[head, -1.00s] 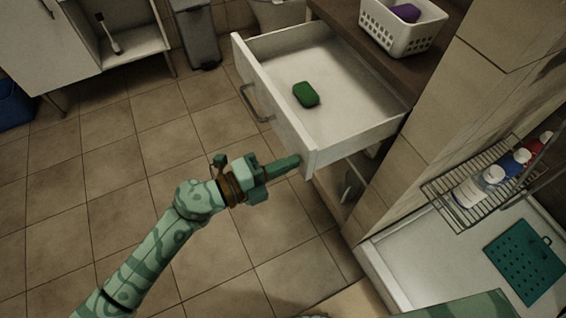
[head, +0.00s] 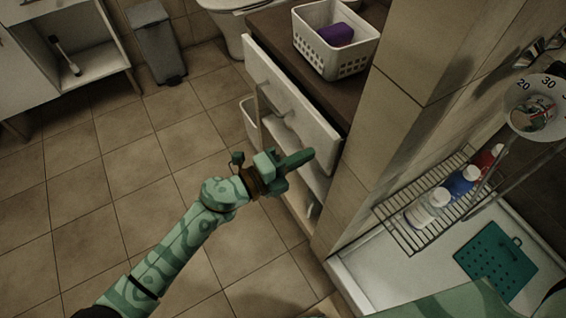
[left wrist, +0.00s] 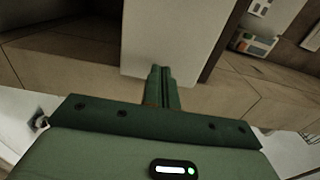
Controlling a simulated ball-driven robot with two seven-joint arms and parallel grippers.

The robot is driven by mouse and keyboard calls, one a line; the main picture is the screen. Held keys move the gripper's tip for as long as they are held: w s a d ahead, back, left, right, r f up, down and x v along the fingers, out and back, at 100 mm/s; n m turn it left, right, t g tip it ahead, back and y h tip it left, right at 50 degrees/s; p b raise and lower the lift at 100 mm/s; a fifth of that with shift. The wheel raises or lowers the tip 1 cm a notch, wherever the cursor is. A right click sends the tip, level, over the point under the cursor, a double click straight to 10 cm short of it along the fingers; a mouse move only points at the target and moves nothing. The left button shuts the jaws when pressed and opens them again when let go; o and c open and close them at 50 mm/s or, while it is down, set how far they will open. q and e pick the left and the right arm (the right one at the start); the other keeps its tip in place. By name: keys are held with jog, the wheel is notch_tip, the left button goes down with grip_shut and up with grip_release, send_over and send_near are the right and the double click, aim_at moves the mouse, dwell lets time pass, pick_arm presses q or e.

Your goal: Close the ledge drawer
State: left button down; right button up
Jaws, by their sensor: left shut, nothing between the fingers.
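The ledge drawer (head: 300,112) is a white front with a metal bar handle under the brown ledge top. It sits pushed in against the ledge, and its inside is hidden; a small leftover gap cannot be ruled out. My left gripper (head: 312,153) is shut and empty, with its fingertips at the lower right end of the drawer front. In the left wrist view the shut fingers (left wrist: 161,85) point at a white panel (left wrist: 175,40), the drawer front; whether they touch it is unclear. My right gripper is out of view.
A white basket (head: 335,65) with a purple item stands on the ledge top (head: 275,45). A tiled pillar (head: 365,150) rises just right of the drawer. A wire rack (head: 405,235) with bottles is farther right. Open floor lies to the left.

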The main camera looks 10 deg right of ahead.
aim_at(323, 148)
pick_arm(q)
jog(key=x, duration=0.4)
jog(key=shift+s+d+r, duration=0.1)
jog(key=shift+s+d, duration=0.15)
jog(key=shift+s, duration=0.05)
jog(key=shift+w+d+b, duration=0.25)
jog(key=shift+d+b, duration=0.1)
jog(key=shift+d, duration=0.2)
jog(key=shift+r, duration=0.2)
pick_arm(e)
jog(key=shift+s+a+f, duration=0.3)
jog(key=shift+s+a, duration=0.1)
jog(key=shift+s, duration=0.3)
pick_arm(q)
jog(key=shift+r, duration=0.1)
